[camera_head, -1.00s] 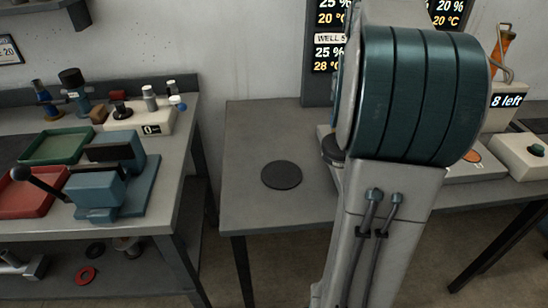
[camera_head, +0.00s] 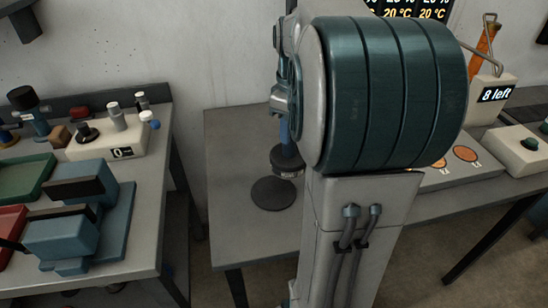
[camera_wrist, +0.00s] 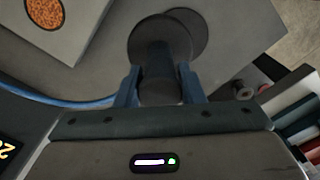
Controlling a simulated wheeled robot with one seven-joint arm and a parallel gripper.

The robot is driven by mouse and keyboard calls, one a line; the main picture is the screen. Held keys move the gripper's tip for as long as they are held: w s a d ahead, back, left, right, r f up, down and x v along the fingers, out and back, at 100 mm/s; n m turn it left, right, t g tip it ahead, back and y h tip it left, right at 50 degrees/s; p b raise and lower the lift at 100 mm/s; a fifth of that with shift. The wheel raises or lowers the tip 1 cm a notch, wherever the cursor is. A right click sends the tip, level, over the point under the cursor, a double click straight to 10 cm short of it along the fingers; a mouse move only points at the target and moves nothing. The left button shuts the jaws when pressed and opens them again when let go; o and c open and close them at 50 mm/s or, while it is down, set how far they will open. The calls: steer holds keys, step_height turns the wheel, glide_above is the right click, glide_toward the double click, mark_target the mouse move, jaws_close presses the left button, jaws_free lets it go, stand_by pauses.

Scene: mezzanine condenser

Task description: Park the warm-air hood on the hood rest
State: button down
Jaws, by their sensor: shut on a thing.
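The warm-air hood (camera_head: 288,165) is a dark, round piece with a small label. It is mostly clear of my arm in the head view. My gripper (camera_head: 286,132) is shut on its upper part and holds it upright; in the wrist view my gripper (camera_wrist: 160,90) has one finger on each side of the hood (camera_wrist: 158,62). The hood rest (camera_head: 272,195) is a flat black disc on the grey table. The hood is above the disc's back right part. In the wrist view the rest (camera_wrist: 197,35) shows partly behind the hood's rim, offset from it. Any gap is hard to judge.
The grey table (camera_head: 235,150) is bare around the rest. A plate with orange discs (camera_head: 466,153) and a box with a dark button (camera_head: 522,150) stand to the right. A separate bench (camera_head: 130,175) at left holds a blue press and trays.

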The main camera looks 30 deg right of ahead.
glide_above(274, 161)
step_height(274, 161, down, 3)
steer(key=shift+r, duration=0.15)
steer(key=shift+f, duration=2.1)
steer(key=c, duration=0.9)
jaws_free()
steer(key=shift+c, duration=0.2)
step_height(274, 161, up, 12)
steer(key=f, duration=0.1)
steer(key=s+a+f+m+t, duration=0.2)
steer(key=s+a+f+m, duration=0.4)
steer(key=s+a+f, duration=0.3)
steer(key=s+a, duration=0.3)
steer(key=shift+f+t+p, duration=0.3)
steer(key=shift+p, duration=0.1)
